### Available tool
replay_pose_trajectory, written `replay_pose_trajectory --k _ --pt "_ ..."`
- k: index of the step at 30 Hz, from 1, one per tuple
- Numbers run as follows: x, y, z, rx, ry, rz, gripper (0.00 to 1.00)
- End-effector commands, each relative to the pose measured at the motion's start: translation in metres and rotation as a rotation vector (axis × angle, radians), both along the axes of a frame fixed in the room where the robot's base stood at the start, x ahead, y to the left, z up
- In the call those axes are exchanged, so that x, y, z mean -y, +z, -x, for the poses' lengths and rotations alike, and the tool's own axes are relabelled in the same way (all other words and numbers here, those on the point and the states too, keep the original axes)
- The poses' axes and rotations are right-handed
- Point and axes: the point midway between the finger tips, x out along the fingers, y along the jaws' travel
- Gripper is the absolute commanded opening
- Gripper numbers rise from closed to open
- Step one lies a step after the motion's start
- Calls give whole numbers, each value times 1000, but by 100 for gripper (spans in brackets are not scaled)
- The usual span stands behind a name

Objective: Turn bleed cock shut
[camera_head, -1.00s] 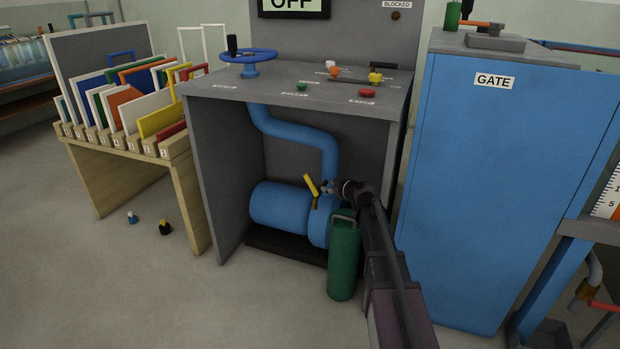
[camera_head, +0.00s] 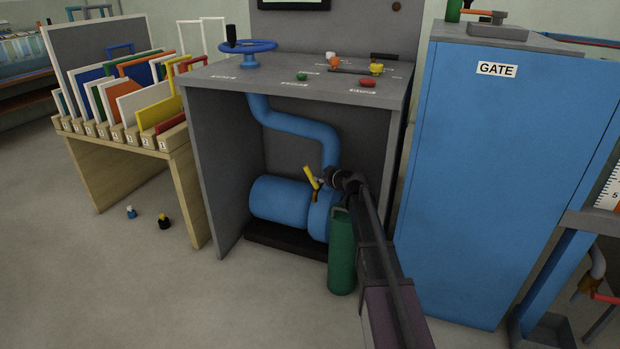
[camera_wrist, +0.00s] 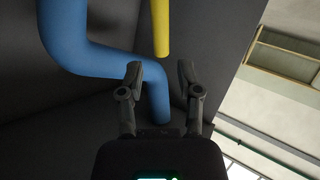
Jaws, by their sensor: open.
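The bleed cock's yellow lever (camera_head: 310,178) leans up and to the left above a small brass-coloured body (camera_head: 316,195) on the blue pump (camera_head: 283,202), under the grey bench. My gripper (camera_head: 323,179) is just right of the lever in the head view, small and partly blurred there. In the wrist view my gripper (camera_wrist: 160,75) has its two fingers apart with nothing between them. The yellow lever (camera_wrist: 160,28) shows ahead of the gap, lined up with its middle. I see no clear contact. The cock's body is out of sight in the wrist view.
A green cylinder (camera_head: 342,255) stands below my arm, in front of the pump. A blue pipe (camera_head: 300,126) bends down to the pump. The grey bench top (camera_head: 235,82) is overhead, and a blue GATE cabinet (camera_head: 500,190) stands to the right. Floor at front left is mostly clear.

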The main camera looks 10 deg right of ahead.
Motion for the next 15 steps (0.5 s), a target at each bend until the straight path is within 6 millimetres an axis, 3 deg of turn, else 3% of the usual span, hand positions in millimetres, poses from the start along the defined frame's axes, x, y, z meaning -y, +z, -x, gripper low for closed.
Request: replay_pose_trajectory --k 6,15 --pt "-13 -16 -33 0 2 -1 45" --pt "-27 -28 -62 0 1 0 45"
